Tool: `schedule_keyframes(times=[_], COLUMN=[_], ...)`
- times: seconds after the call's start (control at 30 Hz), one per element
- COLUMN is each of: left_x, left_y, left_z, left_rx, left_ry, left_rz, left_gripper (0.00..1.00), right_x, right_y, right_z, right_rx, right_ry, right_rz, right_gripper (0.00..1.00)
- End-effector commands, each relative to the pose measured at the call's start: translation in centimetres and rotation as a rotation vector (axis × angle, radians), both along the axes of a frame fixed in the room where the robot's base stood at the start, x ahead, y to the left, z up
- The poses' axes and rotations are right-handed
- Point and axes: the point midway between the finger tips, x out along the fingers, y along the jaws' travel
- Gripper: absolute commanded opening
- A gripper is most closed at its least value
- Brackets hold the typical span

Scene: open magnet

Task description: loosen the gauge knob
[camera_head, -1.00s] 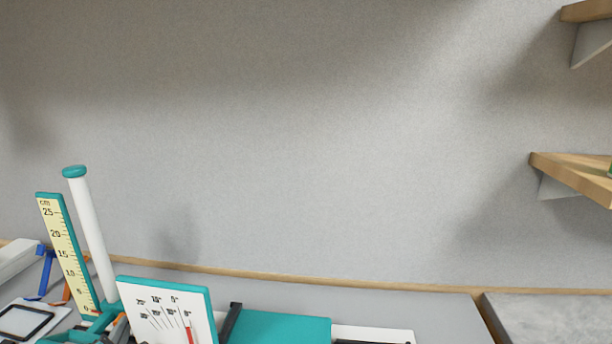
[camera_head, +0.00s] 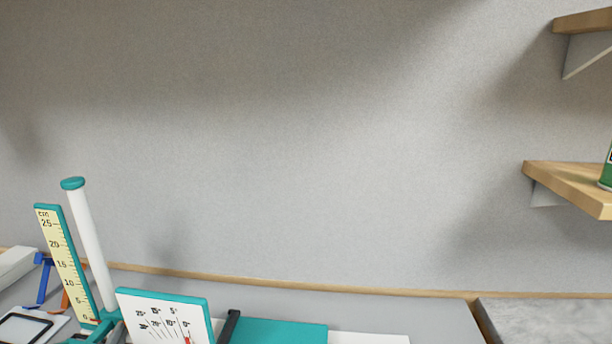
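A gauge with a teal-framed white board (camera_head: 165,318) stands at the bottom left, with printed lines, numbers and a red pointer. Its lower part is cut off by the picture edge. Beside it stands a tilted yellow ruler (camera_head: 64,262) marked in cm on a teal backing, and a white post (camera_head: 91,245) with a teal cap. I cannot make out a gauge knob. I cannot make out either of my grippers in this view.
A black bar (camera_head: 229,326) and a teal plate (camera_head: 275,332) lie right of the board. A blue piece (camera_head: 44,280) and a white framed tray (camera_head: 28,328) are at far left. Wooden shelves (camera_head: 568,187) hang at right, the lower holding a green container (camera_head: 606,172).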

Motion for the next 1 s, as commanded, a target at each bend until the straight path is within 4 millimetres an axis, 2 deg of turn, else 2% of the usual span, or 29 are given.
schedule_keyframes(times=[0.33, 0.7, 1.0], left_x=[-0.2, -0.3, -3.4], left_y=[0.4, -0.3, -0.1], left_z=[0.0, 0.6, 0.7], left_rx=[0.004, 0.002, 0.003], left_ry=[0.003, 0.001, 0.003], left_rz=[0.007, 0.005, 0.003], left_gripper=[0.00, 0.00, 0.00], right_x=[0.0, 0.0, 0.0], right_y=[0.0, -0.1, -0.1], right_z=[0.1, 1.4, 3.0], right_rx=[-0.001, -0.001, -0.001], right_ry=[0.000, 0.000, 0.000], right_rz=[0.000, 0.000, 0.001], right_gripper=[0.50, 0.50, 0.50])
